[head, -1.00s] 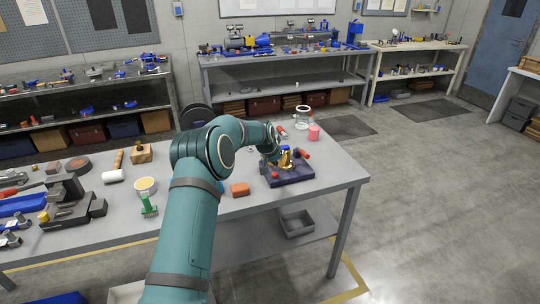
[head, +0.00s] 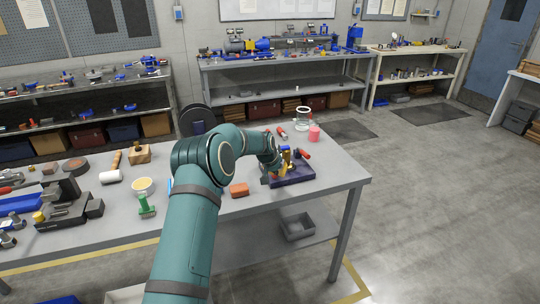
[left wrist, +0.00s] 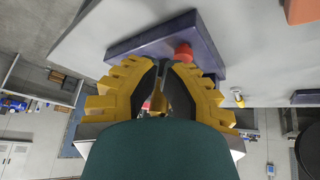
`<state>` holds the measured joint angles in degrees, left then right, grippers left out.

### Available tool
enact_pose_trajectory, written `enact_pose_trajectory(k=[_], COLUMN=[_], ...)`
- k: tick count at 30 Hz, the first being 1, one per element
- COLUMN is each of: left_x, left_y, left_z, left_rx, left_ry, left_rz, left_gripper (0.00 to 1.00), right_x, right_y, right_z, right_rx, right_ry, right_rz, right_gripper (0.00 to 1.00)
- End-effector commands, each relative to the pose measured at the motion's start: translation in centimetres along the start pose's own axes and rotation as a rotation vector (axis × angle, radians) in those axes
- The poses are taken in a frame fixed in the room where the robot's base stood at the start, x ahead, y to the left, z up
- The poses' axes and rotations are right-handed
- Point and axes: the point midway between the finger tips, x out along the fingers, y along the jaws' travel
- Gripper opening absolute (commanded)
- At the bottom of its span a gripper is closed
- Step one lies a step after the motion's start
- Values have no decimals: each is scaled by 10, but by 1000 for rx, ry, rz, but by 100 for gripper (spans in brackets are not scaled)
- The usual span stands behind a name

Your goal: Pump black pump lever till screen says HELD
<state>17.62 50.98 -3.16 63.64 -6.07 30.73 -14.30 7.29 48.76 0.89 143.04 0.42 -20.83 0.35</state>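The pump unit has a dark purple base (head: 300,176) and stands near the right end of the grey workbench. A red part (head: 304,154) and a small blue part (head: 285,148) show on it. My left gripper (head: 284,163) is low over the base. In the left wrist view its yellow fingers (left wrist: 164,72) have their dark pads close together, beside the base (left wrist: 150,42) and a red knob (left wrist: 183,52). A narrow dark and yellowish thing shows between the pads, but I cannot tell if it is gripped. The black lever and screen cannot be made out. My right gripper is out of view.
An orange-brown block (head: 239,190) lies left of the pump. A pink cylinder (head: 314,133) and a glass jar (head: 302,118) stand behind it. A green-handled tool (head: 146,206) and other tools are further left. The floor to the right is open.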

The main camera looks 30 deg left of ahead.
Motion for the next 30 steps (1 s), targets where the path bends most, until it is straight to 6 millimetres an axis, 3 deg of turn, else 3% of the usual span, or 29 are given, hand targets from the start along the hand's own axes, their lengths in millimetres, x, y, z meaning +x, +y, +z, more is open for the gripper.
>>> enact_pose_trajectory(k=[8, 16, 30], left_x=[11, 8, -17], left_y=[0, 0, 0], left_z=[8, 6, -12], left_rx=[0, 0, 0], left_ry=[-3, -2, -1], left_rz=[1, 1, 0], left_gripper=[0, 0, 0], right_x=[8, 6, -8], right_y=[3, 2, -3], right_z=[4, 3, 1], right_rx=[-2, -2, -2], right_ry=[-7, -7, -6], right_rz=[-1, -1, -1], right_gripper=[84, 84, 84])
